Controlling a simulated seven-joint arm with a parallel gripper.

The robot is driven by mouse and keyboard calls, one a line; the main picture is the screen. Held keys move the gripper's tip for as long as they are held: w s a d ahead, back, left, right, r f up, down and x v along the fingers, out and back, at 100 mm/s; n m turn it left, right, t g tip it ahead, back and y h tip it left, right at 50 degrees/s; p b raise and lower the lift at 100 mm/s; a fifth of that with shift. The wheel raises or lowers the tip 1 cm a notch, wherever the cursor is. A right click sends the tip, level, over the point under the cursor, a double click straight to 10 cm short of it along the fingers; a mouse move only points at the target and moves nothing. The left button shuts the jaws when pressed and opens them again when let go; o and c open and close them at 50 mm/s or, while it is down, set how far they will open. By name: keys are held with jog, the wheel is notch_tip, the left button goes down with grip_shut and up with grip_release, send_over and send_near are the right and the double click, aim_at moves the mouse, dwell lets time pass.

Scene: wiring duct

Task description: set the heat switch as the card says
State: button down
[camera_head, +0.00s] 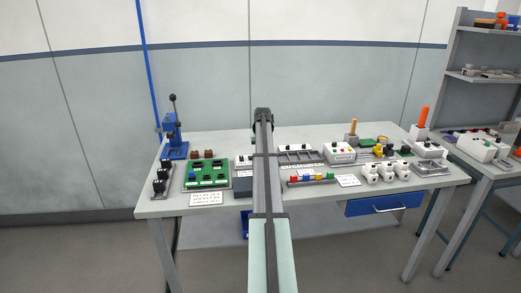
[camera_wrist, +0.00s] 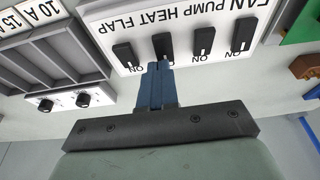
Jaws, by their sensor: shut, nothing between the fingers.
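The white switch box (camera_wrist: 185,15) fills the top of the wrist view, its lettering upside down. It has black rocker switches labelled FAN, PUMP, HEAT and FLAP from right to left. My gripper (camera_wrist: 160,66) is shut and empty, its blue fingertips at the lower end of the heat switch (camera_wrist: 163,44), over its ON mark. I cannot tell whether they touch or which way the switch is set. The flap switch (camera_wrist: 125,54) is left of it, the pump switch (camera_wrist: 203,43) right. In the head view my arm partly hides the box (camera_head: 242,160). A card (camera_head: 206,199) lies at the front; its writing is unreadable.
A slotted tray (camera_wrist: 55,50) and a two-knob box (camera_wrist: 75,97) are left of the switch box in the wrist view. A green board (camera_head: 207,173) stands left of it in the head view.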

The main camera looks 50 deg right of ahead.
jog(key=shift+w+f, duration=0.1)
jog(key=shift+f, duration=0.05)
jog(key=shift+a, duration=0.1)
dwell(0.3)
jog(key=shift+s+a, duration=0.45)
jog(key=shift+s, duration=0.2)
jog(key=shift+r, duration=0.2)
jog(key=v, duration=1.4)
jog(key=shift+s+a+f, duration=0.2)
jog(key=shift+s+a, duration=0.05)
jog(key=shift+a, duration=0.05)
